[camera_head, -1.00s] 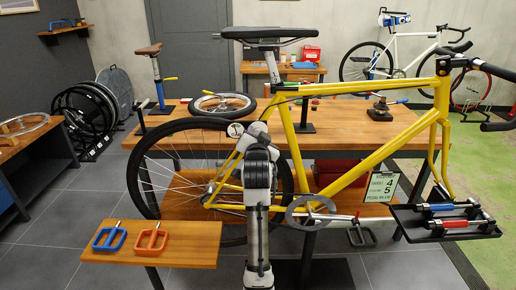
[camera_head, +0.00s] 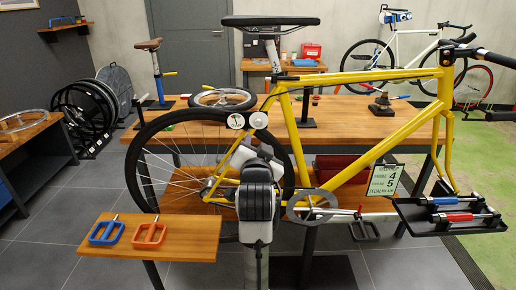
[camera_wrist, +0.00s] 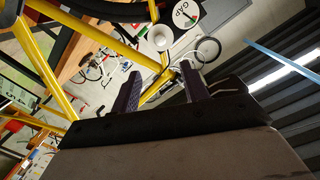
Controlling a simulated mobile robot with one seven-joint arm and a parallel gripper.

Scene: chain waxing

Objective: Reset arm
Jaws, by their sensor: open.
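My gripper (camera_wrist: 160,88) is open and empty in the wrist view, its two dark fingers apart. The yellow bicycle frame (camera_head: 385,145) stands in front of the wooden bench in the head view. In the wrist view, yellow frame tubes (camera_wrist: 42,62) pass left of and beyond the fingers. In the head view my folded arm stands before the rear wheel and hides part of it; I cannot make out the fingertips there. A round dial marked GAP (camera_wrist: 185,14) shows above the fingers in the wrist view. It also seems to show above the arm in the head view (camera_head: 236,121).
A wooden shelf (camera_head: 190,248) at front left holds a blue pedal-like frame (camera_head: 107,233) and an orange one (camera_head: 150,236). A black tray (camera_head: 413,224) at right holds blue and red tools. A sign (camera_head: 385,180) hangs by the frame.

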